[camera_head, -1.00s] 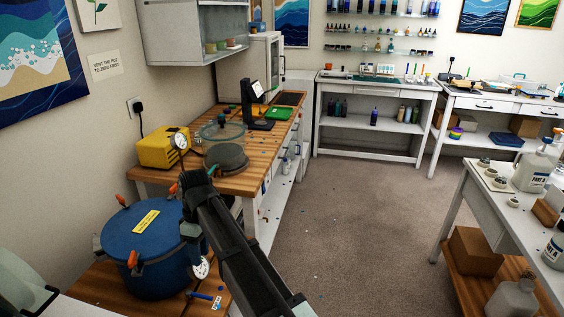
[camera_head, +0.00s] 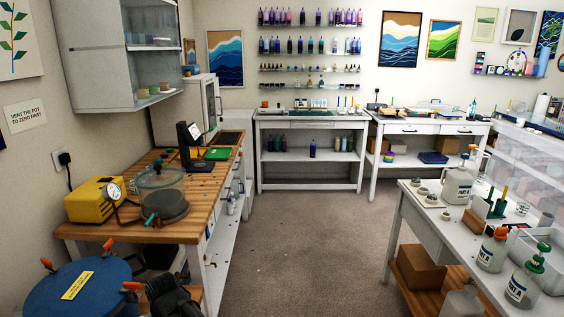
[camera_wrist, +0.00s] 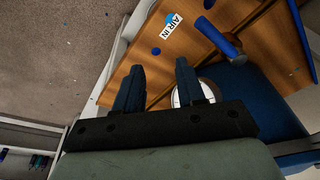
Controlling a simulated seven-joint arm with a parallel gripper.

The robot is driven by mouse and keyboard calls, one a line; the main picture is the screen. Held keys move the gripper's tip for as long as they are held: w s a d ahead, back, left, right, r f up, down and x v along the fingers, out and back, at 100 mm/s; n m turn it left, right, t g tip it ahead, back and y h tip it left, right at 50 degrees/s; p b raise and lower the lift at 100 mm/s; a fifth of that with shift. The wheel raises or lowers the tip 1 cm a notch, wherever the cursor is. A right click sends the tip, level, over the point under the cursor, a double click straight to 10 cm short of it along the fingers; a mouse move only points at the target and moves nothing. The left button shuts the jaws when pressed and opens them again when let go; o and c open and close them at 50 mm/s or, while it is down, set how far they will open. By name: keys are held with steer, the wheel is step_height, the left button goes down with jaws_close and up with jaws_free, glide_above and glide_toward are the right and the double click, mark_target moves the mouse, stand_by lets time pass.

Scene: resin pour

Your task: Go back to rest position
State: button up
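My gripper (camera_wrist: 158,70) shows in the wrist view with its two dark fingers apart and nothing between them. It points down over the wooden bench edge and the floor, beside the blue pressure pot (camera_wrist: 250,95). In the head view the pot (camera_head: 55,295) sits at the lower left with its lid on, a yellow label and orange-red clamp knobs. A dark part of my arm (camera_head: 172,296) shows at the bottom edge, just right of the pot. The fingers cannot be made out in the head view.
A wooden bench (camera_head: 200,215) holds a yellow pump (camera_head: 93,199), a clear chamber (camera_head: 160,180) and a gauge. A blue valve handle (camera_wrist: 220,38) lies close to my fingers. A white table (camera_head: 425,225) with bottles stands at right.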

steer(key=s+d+f+m+g+h, duration=0.1)
steer(key=s+d+f+m, duration=0.15)
steer(key=d+f, duration=1)
steer(key=s+d+f+m+g+h, duration=0.15)
steer(key=s+d+f, duration=0.25)
steer(key=d+f, duration=0.85)
steer(key=s+d+f+m+g, duration=0.2)
steer(key=s+d+f, duration=0.4)
steer(key=s+d, duration=0.5)
steer(key=s+d+f+m+g, duration=0.3)
steer(key=s+d+f, duration=0.3)
steer(key=s+d, duration=0.5)
steer(key=shift+d+f, duration=0.2)
steer(key=shift+d, duration=0.65)
steer(key=shift+g+y, duration=0.25)
